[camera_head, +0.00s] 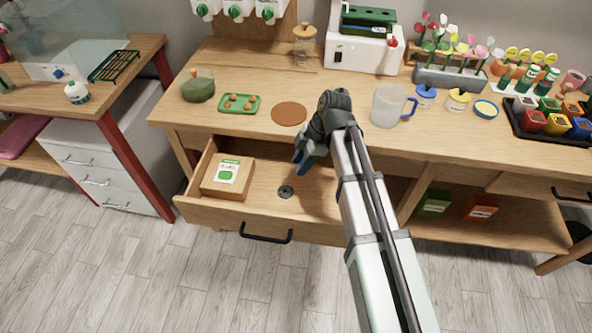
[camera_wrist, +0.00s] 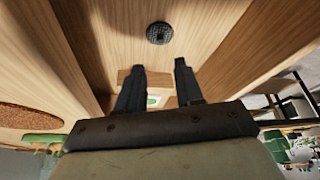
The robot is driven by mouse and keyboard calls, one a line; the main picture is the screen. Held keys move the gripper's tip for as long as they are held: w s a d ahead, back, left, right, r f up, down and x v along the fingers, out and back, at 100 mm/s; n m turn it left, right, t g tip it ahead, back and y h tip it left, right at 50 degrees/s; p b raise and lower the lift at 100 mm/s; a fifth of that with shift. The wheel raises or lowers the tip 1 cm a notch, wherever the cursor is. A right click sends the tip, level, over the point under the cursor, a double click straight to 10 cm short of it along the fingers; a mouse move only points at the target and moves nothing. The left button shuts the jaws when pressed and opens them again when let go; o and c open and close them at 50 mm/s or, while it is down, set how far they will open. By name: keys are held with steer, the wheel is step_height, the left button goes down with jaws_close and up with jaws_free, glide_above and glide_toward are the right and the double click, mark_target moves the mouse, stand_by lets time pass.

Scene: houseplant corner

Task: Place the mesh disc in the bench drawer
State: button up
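The mesh disc (camera_head: 285,191) is small, round and dark grey. It lies flat on the floor of the open bench drawer (camera_head: 222,211), right of the middle. In the wrist view the disc (camera_wrist: 159,33) lies beyond the fingertips, apart from them. My gripper (camera_head: 301,163) is over the drawer's back part, above and to the right of the disc in the head view. In the wrist view my gripper (camera_wrist: 163,66) has its two fingers spread with nothing between them.
A box with a green label (camera_head: 228,178) is in the drawer's left part. On the bench above are a cork mat (camera_head: 289,113), a green tray (camera_head: 239,103) and a clear mug (camera_head: 388,105). The drawer floor around the disc is clear.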

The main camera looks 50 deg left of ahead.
steer(key=shift+v, duration=0.85)
